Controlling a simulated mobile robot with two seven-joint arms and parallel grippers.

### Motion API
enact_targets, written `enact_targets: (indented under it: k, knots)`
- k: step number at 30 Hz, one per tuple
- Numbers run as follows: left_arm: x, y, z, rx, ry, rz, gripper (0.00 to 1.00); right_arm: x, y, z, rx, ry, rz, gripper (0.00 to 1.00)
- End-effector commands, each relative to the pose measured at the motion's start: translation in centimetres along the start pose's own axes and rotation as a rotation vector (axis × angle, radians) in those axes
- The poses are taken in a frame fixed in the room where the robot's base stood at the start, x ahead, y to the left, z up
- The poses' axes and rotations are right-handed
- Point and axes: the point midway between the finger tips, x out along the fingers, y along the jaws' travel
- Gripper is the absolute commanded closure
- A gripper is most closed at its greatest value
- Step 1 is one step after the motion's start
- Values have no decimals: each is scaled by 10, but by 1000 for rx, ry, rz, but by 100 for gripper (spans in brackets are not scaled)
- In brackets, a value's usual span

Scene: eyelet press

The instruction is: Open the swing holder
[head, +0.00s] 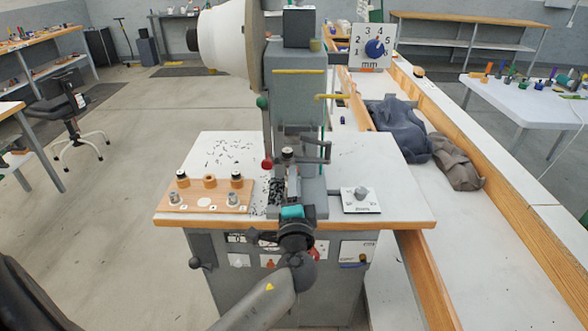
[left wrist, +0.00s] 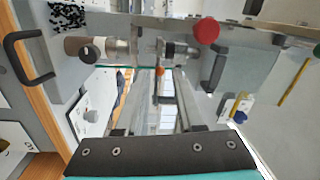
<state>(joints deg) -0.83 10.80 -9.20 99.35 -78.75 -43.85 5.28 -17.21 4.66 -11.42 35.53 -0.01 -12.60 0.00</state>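The grey eyelet press (head: 297,95) stands on a white-topped bench. At its front, a small metal assembly (head: 288,155) sits beside a dark crank-like lever (head: 318,158); I cannot tell for sure which part is the swing holder. My left gripper (head: 291,195) is in front of this assembly and partly hides it. In the left wrist view its two grey fingers (left wrist: 161,100) stand apart with no object clearly held between them. Metal cylinders (left wrist: 115,48) and a dark handle (left wrist: 215,70) lie beyond the fingertips. My right gripper is not in view.
A red ball knob (head: 267,163) is close to the left of my gripper. A wooden block with pegs (head: 207,196) lies left, and a small dial plate (head: 361,199) right. Small dark bits (head: 228,150) are scattered on the bench top (head: 375,160). Bags (head: 402,130) lie farther right.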

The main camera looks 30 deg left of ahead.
Motion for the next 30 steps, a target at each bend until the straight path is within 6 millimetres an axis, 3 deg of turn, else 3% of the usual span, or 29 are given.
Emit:
enact_targets:
  k: [3,9,20,30]
  knots:
    - [18,-1,0,-1,-1,0,63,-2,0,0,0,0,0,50]
    - [34,0,0,0,0,0,63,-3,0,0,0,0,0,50]
    - [37,1,0,-1,0,1,63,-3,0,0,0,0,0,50]
    - [37,1,0,-1,0,1,100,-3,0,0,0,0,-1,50]
